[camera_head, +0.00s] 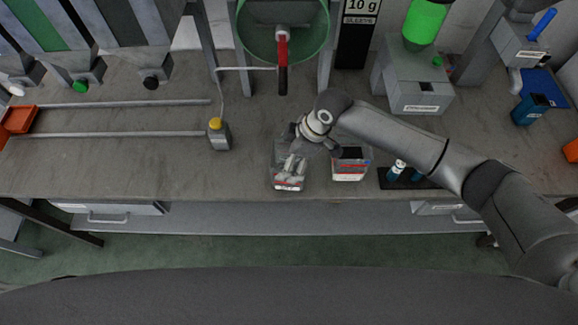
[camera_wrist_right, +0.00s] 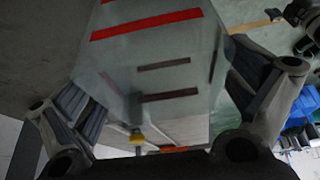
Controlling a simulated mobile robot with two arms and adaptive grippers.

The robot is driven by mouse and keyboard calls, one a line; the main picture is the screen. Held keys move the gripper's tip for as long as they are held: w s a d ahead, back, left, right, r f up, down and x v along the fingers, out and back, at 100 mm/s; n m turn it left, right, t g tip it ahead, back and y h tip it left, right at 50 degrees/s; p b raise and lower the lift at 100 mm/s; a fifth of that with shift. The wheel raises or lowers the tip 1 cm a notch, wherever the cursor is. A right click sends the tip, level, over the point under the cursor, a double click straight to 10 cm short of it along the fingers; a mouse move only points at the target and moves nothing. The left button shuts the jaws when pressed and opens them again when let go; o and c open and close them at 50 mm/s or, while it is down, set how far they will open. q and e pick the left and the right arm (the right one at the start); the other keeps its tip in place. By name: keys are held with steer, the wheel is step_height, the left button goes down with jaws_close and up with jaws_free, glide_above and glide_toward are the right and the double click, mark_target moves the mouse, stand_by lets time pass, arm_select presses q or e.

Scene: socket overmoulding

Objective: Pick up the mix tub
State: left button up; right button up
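A clear tub with a red stripe and dark marks, apparently the mix tub (camera_head: 288,184), stands near the bench's front edge. My right gripper (camera_head: 292,162) is at this tub, its fingers partly blending with the clear walls. In the right wrist view the tub (camera_wrist_right: 150,60) fills the space between the two fingers of my right gripper (camera_wrist_right: 165,95), one at each side. The fingers are spread about as wide as the tub. Whether both pads press on it, I cannot tell. My left gripper is not in view.
A dark holder with blue-capped bottles (camera_head: 397,170) is further right. The bench (camera_head: 130,165) is clear at front left.

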steer(key=c, duration=1.1)
steer(key=shift+c, duration=0.2)
steer(key=shift+r, duration=0.15)
